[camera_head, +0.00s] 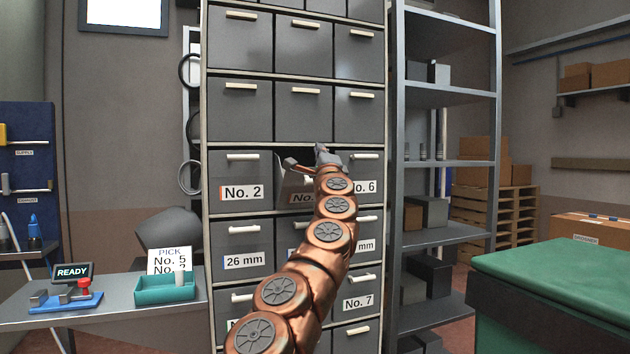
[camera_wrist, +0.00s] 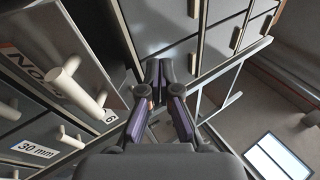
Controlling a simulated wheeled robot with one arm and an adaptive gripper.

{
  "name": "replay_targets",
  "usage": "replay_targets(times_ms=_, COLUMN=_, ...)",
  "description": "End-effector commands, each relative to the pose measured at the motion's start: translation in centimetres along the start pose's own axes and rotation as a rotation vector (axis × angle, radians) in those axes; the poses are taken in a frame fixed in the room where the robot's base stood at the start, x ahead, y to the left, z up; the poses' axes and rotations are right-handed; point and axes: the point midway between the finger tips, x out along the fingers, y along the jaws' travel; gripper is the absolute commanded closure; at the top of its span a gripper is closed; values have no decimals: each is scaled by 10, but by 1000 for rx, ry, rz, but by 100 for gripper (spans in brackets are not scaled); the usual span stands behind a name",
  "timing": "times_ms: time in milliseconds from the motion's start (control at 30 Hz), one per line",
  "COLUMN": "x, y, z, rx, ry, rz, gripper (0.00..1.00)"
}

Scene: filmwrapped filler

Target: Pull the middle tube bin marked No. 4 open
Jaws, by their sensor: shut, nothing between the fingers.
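The middle tube bin (camera_head: 287,186) sits between the bins marked No. 2 (camera_head: 241,177) and No. 6 (camera_head: 367,170) in the head view. Its front leans outward, with a dark gap above it, so it stands at least partly open. Its label starts with "No."; my arm hides the number. My gripper (camera_head: 322,150) is at the upper right of this bin, near its top edge.
The grey bin cabinet (camera_head: 204,120) has several closed bins above and below. Open metal shelving (camera_head: 447,95) stands close on its right. A bench (camera_head: 110,300) with a green tray (camera_head: 165,290) is at left; a green-topped table (camera_head: 560,285) is at right.

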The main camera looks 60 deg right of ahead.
Motion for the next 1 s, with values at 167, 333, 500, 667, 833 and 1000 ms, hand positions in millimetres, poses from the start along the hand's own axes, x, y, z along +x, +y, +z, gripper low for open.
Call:
replay_targets(times_ms=167, x=31, y=-4, z=28, rx=59, ry=88, rz=-16, gripper=100)
replay_targets(times_ms=333, x=49, y=4, z=50, rx=109, ry=188, rz=-21, gripper=100)
replay_targets(times_ms=500, x=57, y=20, z=68, rx=145, ry=297, rz=-14, gripper=100)
replay_targets(times_ms=667, x=55, y=38, z=86, rx=162, ry=395, rz=0, gripper=100)
replay_targets(times_ms=833, x=44, y=60, z=100, rx=158, ry=511, rz=18, gripper=100)
replay_targets(times_ms=1000, x=24, y=81, z=104, rx=133, ry=636, rz=27, gripper=100)
